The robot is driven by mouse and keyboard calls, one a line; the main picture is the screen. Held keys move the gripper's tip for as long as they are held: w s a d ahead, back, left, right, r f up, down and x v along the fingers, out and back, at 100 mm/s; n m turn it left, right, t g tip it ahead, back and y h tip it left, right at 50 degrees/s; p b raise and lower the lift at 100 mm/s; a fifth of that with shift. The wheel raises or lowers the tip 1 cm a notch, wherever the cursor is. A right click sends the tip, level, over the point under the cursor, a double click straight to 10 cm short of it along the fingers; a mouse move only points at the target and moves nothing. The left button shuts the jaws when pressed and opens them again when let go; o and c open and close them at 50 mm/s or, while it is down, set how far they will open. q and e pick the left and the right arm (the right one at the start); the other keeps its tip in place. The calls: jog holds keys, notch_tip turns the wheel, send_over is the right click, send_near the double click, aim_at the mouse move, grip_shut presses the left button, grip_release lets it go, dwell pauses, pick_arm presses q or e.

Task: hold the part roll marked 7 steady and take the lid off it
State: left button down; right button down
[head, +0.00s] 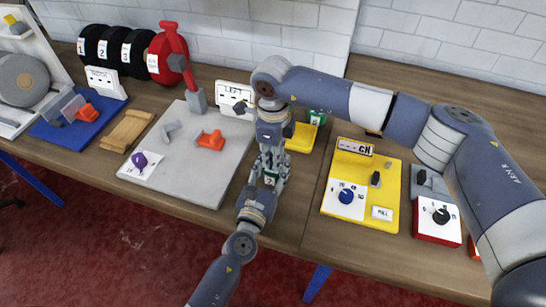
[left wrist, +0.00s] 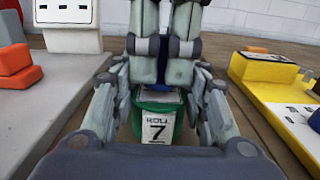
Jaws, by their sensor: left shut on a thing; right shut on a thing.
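The green part roll marked 7 (left wrist: 157,128) stands upright in the left wrist view, its white label facing that camera. It also shows small and partly covered in the head view (head: 270,179). My left gripper (head: 267,184) is shut around its sides from the front. My right gripper (head: 271,157) points down from above and is shut on a dark blue piece (left wrist: 179,73) at the roll's top, which looks like its lid. The fingers hide most of the lid, so I cannot tell whether it is seated or apart.
A grey board (head: 190,165) with orange and purple parts lies to the left. A yellow panel (head: 361,185) with a blue knob lies to the right. Behind my right gripper are a yellow piece (head: 301,138) and another green item (head: 316,117). Black numbered rolls (head: 110,48) stand far left.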

jog(key=shift+r, duration=0.65)
jog(key=shift+r, duration=2.05)
pick_arm(q)
jog(key=c, duration=0.8)
grip_release()
